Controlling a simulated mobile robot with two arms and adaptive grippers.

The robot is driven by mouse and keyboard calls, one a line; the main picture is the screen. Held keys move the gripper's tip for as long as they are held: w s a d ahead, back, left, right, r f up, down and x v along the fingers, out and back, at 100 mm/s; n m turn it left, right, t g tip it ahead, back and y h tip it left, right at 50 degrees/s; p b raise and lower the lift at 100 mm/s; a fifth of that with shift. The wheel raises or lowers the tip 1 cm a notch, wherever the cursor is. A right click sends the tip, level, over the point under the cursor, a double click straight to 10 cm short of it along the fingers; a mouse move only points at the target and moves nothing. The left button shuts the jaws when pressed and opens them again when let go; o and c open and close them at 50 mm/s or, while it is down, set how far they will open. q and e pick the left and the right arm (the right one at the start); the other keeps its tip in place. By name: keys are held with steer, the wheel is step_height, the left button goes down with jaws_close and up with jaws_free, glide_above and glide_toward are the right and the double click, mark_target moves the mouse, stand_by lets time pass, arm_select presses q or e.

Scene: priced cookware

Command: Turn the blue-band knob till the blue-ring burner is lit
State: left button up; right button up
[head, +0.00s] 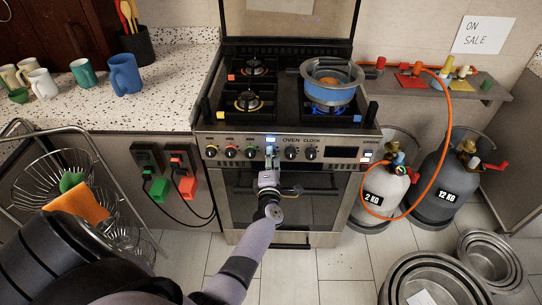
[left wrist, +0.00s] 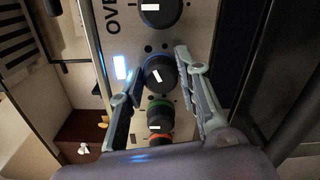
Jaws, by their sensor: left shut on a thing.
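The blue-band knob (left wrist: 158,74) is on the stove's front panel, its white mark tilted. My left gripper (left wrist: 160,64) is shut on it, a finger on each side. In the head view the left gripper (head: 270,158) covers most of that knob. A blue pot (head: 333,92) stands on the front right burner. A bright blue glow (head: 331,109) shows under the pot, like a flame, but the pot hides most of the burner and its ring. My right gripper is not in view.
Other knobs (head: 231,152) sit left of my gripper, and oven and clock knobs (head: 291,153) right. A yellow-ring burner (head: 248,102) is at front left. Gas bottles (head: 383,185) with an orange hose stand right of the stove. Metal pans (head: 489,262) lie on the floor.

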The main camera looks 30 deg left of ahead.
arm_select(q)
steer(key=shift+f+m+p, duration=0.15)
steer(key=shift+m+p, duration=0.75)
steer(key=shift+m, duration=2.4)
steer(key=o, duration=0.9)
steer(key=shift+c, duration=0.2)
